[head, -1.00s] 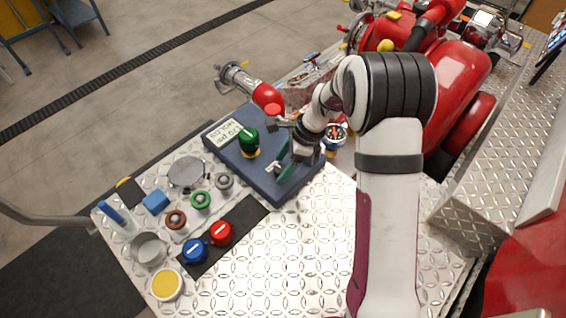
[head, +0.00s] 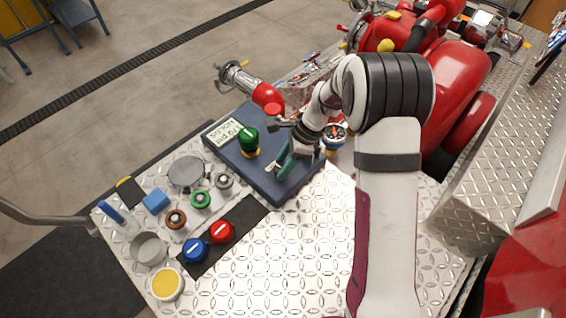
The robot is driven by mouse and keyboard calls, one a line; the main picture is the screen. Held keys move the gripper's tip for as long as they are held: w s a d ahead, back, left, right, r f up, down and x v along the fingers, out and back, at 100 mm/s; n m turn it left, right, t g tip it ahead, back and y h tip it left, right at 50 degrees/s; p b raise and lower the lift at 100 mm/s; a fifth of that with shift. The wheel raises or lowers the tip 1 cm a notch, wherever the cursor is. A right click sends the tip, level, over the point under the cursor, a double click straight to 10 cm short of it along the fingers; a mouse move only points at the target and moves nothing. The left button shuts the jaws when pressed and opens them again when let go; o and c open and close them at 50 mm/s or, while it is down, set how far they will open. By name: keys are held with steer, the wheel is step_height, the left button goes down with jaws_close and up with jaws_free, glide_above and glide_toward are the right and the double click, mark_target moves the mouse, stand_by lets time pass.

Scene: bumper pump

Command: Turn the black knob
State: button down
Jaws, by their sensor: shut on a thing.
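My gripper (head: 281,165) reaches down onto the right part of the dark blue panel (head: 285,192). Its green fingers are shut on the black knob, which the fingers and wrist largely hide, so its pointer cannot be read. A green knob (head: 249,136) on a yellow base stands on the panel just left of my gripper. A label card with "HOLDS" and "70 psi" (head: 226,132) lies at the panel's left corner.
A red knob (head: 222,232) and a blue knob (head: 195,250) sit on a black strip. Round caps, a blue block (head: 156,199) and a yellow-filled cup (head: 167,284) stand left. A gauge (head: 335,133) and red pump parts are behind. The bumper's front middle is clear.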

steer(key=n+g, duration=0.1)
steer(key=n, duration=0.2)
steer(key=shift+w+n+g, duration=0.1)
steer(key=shift+n+g, duration=0.2)
steer(key=shift+n, duration=0.1)
steer(key=n+g+h, duration=0.1)
steer(key=n, duration=0.2)
steer(key=shift+w+a+n, duration=0.1)
steer(key=shift+n, duration=0.2)
steer(key=n+g+h, duration=0.1)
steer(key=n, duration=0.3)
steer(key=shift+a, duration=0.1)
steer(key=shift+w+n+g+h, duration=0.15)
steer(key=shift+n+h, duration=0.25)
steer(key=shift+n, duration=0.5)
steer(key=shift+s+n+g+h, duration=0.15)
steer(key=shift+n+h, duration=0.25)
steer(key=shift+n, duration=0.5)
steer(key=shift+w, duration=0.1)
steer(key=shift+c, duration=1.9)
jaws_free()
